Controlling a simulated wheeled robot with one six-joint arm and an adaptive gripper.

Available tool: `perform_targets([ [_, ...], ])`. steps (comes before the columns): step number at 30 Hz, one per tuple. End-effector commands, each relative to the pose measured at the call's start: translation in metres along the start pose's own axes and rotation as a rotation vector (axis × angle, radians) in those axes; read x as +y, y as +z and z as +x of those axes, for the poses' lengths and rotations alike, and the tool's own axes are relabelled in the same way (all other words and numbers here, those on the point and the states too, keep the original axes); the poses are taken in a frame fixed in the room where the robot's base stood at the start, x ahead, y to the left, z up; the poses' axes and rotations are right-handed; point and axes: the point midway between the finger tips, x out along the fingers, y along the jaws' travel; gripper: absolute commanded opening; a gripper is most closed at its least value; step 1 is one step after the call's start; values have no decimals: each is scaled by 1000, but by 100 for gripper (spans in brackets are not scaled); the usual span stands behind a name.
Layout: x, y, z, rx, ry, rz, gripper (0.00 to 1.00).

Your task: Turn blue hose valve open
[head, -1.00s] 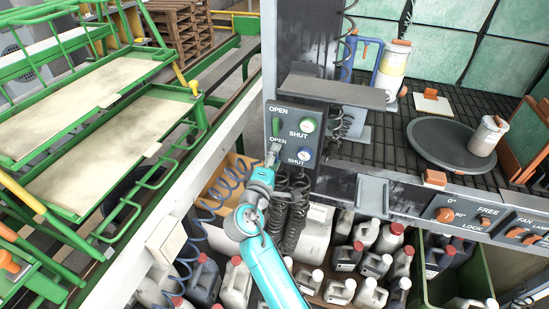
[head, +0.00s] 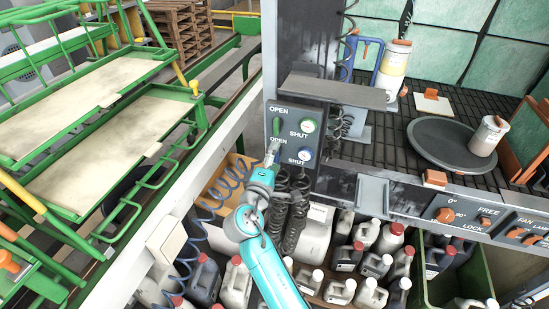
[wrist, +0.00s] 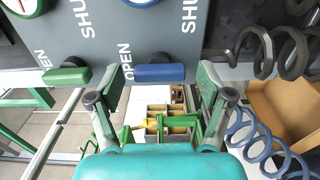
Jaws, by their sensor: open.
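The blue hose valve (wrist: 160,73) has a blue handle on the grey panel, below an OPEN label and left of a SHUT label as the panel reads. In the wrist view its long side lies level, with one end towards the word OPEN. My gripper (wrist: 161,80) is open, one finger on each side of the blue handle. I cannot tell whether the fingers touch it. In the head view my gripper (head: 272,153) is at the panel's lower left and largely hides the blue valve. A green valve (head: 276,127) sits above it and also shows in the wrist view (wrist: 67,75).
A blue-rimmed gauge (head: 304,155) and green-rimmed gauge (head: 308,125) sit right of the valves. A blue coiled hose (head: 215,196) and dark coiled hoses (head: 293,215) hang below. A shelf (head: 335,90) juts out above. Several jugs (head: 340,290) stand below.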

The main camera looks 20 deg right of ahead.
Motion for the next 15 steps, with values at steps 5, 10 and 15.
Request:
perform_targets([
  [5, 0, -1, -22, 3, 0, 0, 79],
  [10, -1, -1, -57, 5, 0, -1, 79],
  [15, -1, -1, -88, 4, 0, -1, 79],
])
